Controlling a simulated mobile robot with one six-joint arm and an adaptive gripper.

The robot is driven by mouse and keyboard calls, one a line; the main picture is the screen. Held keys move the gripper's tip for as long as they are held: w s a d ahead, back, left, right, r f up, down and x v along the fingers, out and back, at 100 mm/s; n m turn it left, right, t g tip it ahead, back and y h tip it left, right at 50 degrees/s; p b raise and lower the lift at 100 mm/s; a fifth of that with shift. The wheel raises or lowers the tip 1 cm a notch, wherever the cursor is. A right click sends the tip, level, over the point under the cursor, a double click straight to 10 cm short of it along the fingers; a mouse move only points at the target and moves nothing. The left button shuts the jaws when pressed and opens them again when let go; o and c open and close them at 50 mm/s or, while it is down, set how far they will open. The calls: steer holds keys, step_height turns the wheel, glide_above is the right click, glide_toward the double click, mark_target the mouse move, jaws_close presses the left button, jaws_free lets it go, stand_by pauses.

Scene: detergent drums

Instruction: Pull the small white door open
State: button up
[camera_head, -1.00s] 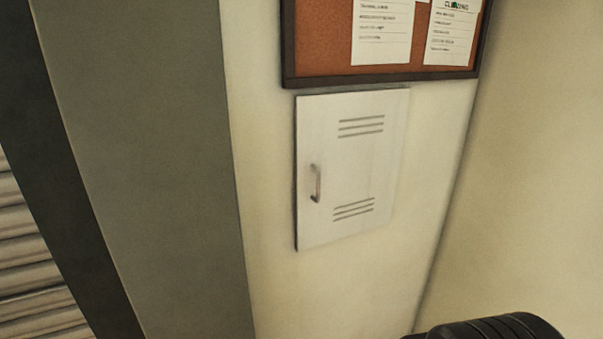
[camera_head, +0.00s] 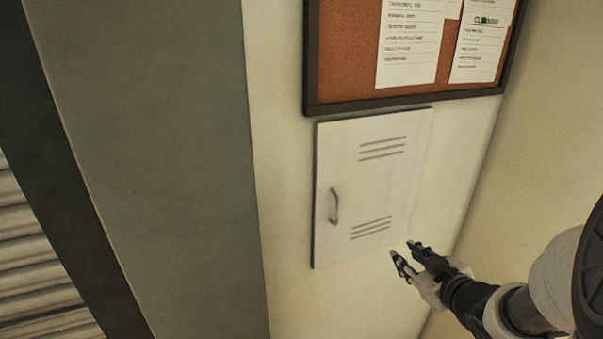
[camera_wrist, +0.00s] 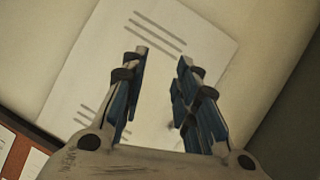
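The small white door (camera_head: 375,190) is set in the cream wall, closed, with two groups of slots. Its grey handle (camera_head: 334,206) is upright near the left edge. My gripper (camera_head: 403,254) is in front of the door's lower right corner, to the right of the handle and apart from it. In the wrist view my gripper (camera_wrist: 160,75) has its two blue-lined fingers spread with nothing between them. The door (camera_wrist: 205,55) lies behind the fingers there. I cannot make out the handle in the wrist view.
A cork board (camera_head: 349,55) with a dark frame and white papers hangs just above the door. A grey pillar (camera_head: 160,170) stands to the left, with a slatted shutter (camera_head: 35,260) beyond it. A side wall (camera_head: 530,160) closes the right.

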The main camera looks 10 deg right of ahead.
steer(key=s+a+r+t+y+p, duration=0.1)
steer(key=s+a+r+t+y, duration=0.2)
steer(key=y, duration=0.4)
steer(key=b, duration=0.2)
glide_toward(338, 210)
steer(key=x, duration=0.9)
steer(key=shift+d, duration=0.15)
steer(key=shift+c, duration=0.2)
jaws_close()
